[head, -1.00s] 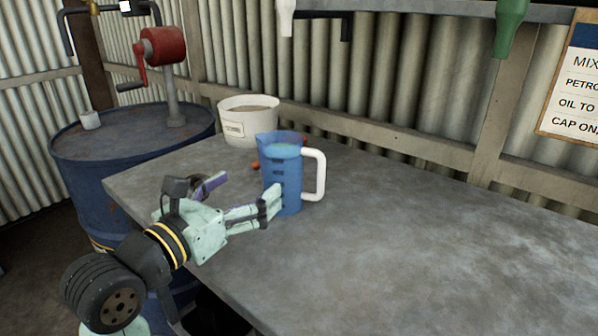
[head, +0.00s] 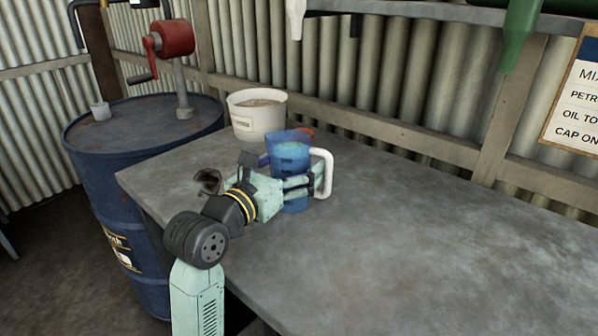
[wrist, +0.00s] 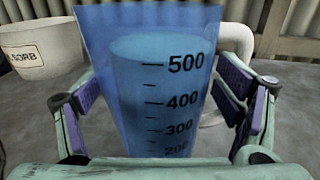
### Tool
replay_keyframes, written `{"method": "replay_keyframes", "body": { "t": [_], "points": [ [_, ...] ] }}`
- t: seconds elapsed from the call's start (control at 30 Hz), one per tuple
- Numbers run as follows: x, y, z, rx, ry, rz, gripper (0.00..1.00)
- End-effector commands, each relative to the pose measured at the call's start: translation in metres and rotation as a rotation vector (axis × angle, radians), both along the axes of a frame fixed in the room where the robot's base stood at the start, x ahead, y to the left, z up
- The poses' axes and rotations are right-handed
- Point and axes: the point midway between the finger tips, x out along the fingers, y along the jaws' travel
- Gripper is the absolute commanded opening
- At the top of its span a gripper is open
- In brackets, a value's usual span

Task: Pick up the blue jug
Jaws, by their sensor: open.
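The blue jug (head: 291,163) stands upright on the grey workbench (head: 430,250). It is see-through, with a white handle (head: 324,172) on its right side. In the wrist view the jug (wrist: 150,85) fills the middle and shows black measuring marks and a darker blue fill inside. My gripper (head: 310,182) is open around the jug, with one finger in front of it in the head view. In the wrist view one finger is on each side of the jug, with the right finger near the handle. The far finger is mostly hidden by the jug in the head view.
A white tub (head: 257,115) stands behind the jug, near the wall. An orange-red object (head: 305,132) shows partly behind the jug. A blue drum (head: 130,165) with a red hand pump (head: 172,38) stands at the left. The bench to the right is clear.

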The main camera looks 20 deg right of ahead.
Motion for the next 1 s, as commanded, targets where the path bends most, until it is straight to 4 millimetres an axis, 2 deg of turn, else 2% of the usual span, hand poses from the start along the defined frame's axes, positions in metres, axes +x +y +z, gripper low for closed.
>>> {"method": "replay_keyframes", "body": {
  "t": [0.17,1.0],
  "points": [
    [-0.0002,0.0001,-0.0004,0.0,0.0,0.0,0.84],
    [-0.0006,0.0002,-0.0001,-0.001,-0.001,-0.001,0.28]
  ]
}}
